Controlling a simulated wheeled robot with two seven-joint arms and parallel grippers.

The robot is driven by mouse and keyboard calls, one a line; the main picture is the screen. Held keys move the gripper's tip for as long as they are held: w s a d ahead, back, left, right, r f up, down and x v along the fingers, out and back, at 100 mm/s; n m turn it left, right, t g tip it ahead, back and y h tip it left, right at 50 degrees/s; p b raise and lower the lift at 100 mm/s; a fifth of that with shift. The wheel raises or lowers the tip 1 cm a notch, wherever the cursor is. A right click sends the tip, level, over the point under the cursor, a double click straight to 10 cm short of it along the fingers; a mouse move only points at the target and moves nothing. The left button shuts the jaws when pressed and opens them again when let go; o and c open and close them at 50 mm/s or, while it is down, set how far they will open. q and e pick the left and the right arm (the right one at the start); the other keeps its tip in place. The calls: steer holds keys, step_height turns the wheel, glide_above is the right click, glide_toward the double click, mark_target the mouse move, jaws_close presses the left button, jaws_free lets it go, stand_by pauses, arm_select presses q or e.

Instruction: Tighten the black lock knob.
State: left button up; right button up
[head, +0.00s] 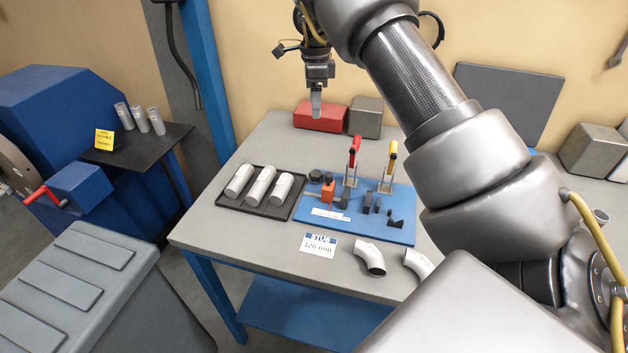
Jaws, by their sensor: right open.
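A blue fixture board (376,232) lies on the grey table and carries small black parts, an orange block and two clamps. A dark rounded piece (316,175) near the board's back left corner looks like the black lock knob, but it is too small to be sure. The orange block (328,192) stands just in front of it. My right gripper (316,106) hangs above the back of the table, in front of the red box and apart from the board. It is open with nothing seen in it. My left gripper is not in view.
Clamps with a red handle (355,145) and a yellow handle (392,150) stand up from the board. A black tray (285,209) holds three tubes. A red box (321,118) and a grey box (368,117) stand behind. Bent pipes (370,258) lie at the front.

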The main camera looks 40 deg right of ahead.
steer(key=b, duration=1)
glide_above(315, 174)
step_height(315, 174, down, 12)
step_height(315, 174, down, 9)
steer(key=shift+w+p, duration=0.1)
steer(key=shift+p, duration=0.25)
steer(key=shift+f, duration=0.85)
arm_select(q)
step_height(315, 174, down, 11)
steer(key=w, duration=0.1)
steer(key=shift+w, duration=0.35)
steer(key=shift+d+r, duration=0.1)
arm_select(e)
steer(key=c, duration=1)
